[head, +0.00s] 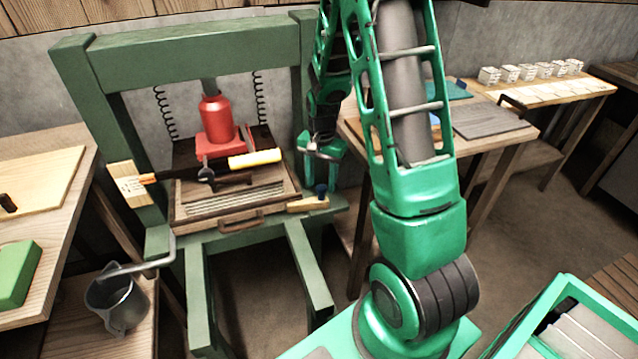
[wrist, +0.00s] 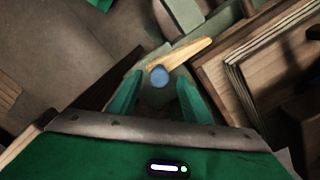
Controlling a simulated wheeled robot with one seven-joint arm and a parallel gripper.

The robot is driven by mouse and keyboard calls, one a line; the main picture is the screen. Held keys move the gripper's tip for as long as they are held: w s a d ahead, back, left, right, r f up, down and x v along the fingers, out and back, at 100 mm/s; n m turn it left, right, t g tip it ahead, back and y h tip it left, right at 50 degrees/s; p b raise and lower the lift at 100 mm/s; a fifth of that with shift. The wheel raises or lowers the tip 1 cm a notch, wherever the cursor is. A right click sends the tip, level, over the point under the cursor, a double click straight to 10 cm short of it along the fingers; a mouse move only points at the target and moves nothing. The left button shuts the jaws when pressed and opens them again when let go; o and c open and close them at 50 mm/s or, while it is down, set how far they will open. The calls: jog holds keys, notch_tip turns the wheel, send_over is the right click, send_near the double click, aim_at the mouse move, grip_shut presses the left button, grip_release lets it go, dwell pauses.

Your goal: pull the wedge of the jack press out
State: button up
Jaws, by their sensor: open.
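The jack press (head: 180,55) is a green frame with a red bottle jack (head: 217,120) above a wooden stack. The wedge (head: 305,204) is a pale wooden piece at the stack's right front corner, with a blue knob (head: 321,190) on its outer end. My gripper (head: 322,155) is open and empty, above the wedge in the head view. In the wrist view the blue knob (wrist: 159,76) appears between the fingertips (wrist: 157,92), seemingly beyond them, and the wedge (wrist: 188,52) runs away up and right. I see no contact.
A drawer-like handle (head: 241,221) is on the stack's front. A metal jug (head: 118,303) stands at lower left. A table (head: 490,140) stands right of the press. Floor (head: 255,290) shows between the press legs.

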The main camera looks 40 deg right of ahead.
jog(key=shift+f, duration=0.5)
